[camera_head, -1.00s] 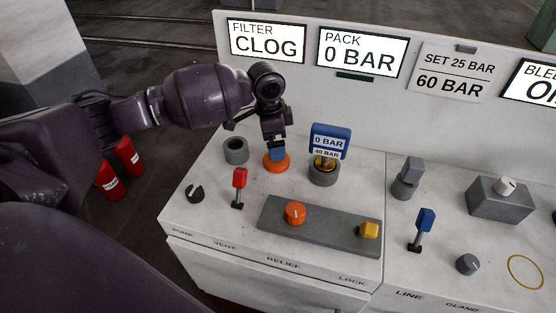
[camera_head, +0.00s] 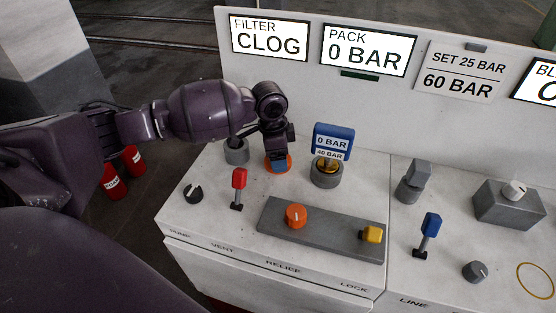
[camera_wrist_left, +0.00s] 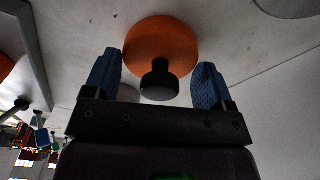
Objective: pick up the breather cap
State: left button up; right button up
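What I take as the breather cap is an orange disc with a black knob, on the pale console top. In the head view the orange disc (camera_head: 271,169) shows only at its edge, under my left gripper (camera_head: 279,157). In the left wrist view the disc (camera_wrist_left: 163,42) lies just past my left gripper (camera_wrist_left: 159,82). Its black knob (camera_wrist_left: 159,82) stands between the two blue fingers, with a gap on each side. The gripper is open. My right gripper is not in view.
A grey ring socket (camera_head: 237,153) stands left of the disc. A blue gauge (camera_head: 332,141) stands close on its right. A red lever (camera_head: 238,186) and a grey block with an orange knob (camera_head: 296,215) are in front. The display panel (camera_head: 372,75) rises behind.

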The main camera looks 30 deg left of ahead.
pick_arm(q)
jog(key=shift+c, duration=0.8)
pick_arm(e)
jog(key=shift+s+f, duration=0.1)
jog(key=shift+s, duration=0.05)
